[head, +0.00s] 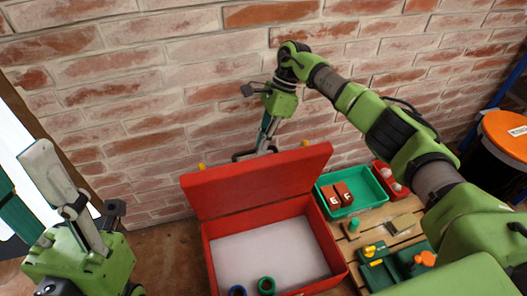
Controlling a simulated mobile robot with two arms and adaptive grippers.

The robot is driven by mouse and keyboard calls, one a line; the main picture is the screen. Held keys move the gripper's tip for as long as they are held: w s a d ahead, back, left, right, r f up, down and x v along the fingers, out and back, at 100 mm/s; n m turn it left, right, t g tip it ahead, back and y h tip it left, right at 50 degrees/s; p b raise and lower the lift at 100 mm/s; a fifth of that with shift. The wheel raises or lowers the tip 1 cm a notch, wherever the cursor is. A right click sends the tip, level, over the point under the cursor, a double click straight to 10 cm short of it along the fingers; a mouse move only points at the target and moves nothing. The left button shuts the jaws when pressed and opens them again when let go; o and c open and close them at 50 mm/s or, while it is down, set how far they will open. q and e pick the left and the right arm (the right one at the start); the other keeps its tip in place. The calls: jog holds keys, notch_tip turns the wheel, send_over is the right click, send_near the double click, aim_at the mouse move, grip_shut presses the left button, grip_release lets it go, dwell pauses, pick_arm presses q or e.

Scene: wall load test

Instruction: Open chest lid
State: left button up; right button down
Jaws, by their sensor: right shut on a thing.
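The red chest (206,245) stands on the floor in the middle, with a pale grey inside bottom. Its red lid (255,183) is raised and tilted up at the back, so the chest is open. My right gripper (262,150) reaches down from above to the lid's top edge. It is shut on the lid there, at a dark bar; its fingertips are partly hidden behind the edge. My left gripper (58,190) is at the far left, apart from the chest, with nothing visible in it. Whether its fingers are open or shut is unclear.
To the right, a wooden pallet (378,216) bears a green bin (365,184), a red bin (384,173) and green trays (378,274). A brick wall (150,90) stands close behind. An orange-lidded drum (505,135) is far right.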

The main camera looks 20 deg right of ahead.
jog(key=shift+w+f+b, duration=0.7)
jog(key=shift+w+b, duration=0.25)
jog(key=shift+b, duration=0.25)
jog(key=shift+w, duration=0.1)
jog(key=c, duration=2.2)
grip_release()
jog(key=shift+c, duration=0.2)
jog(key=shift+o, duration=0.5)
jog(key=shift+w, duration=0.15)
jog(key=v, duration=0.7)
jog(key=shift+r, duration=0.35)
jog(key=shift+d, duration=0.1)
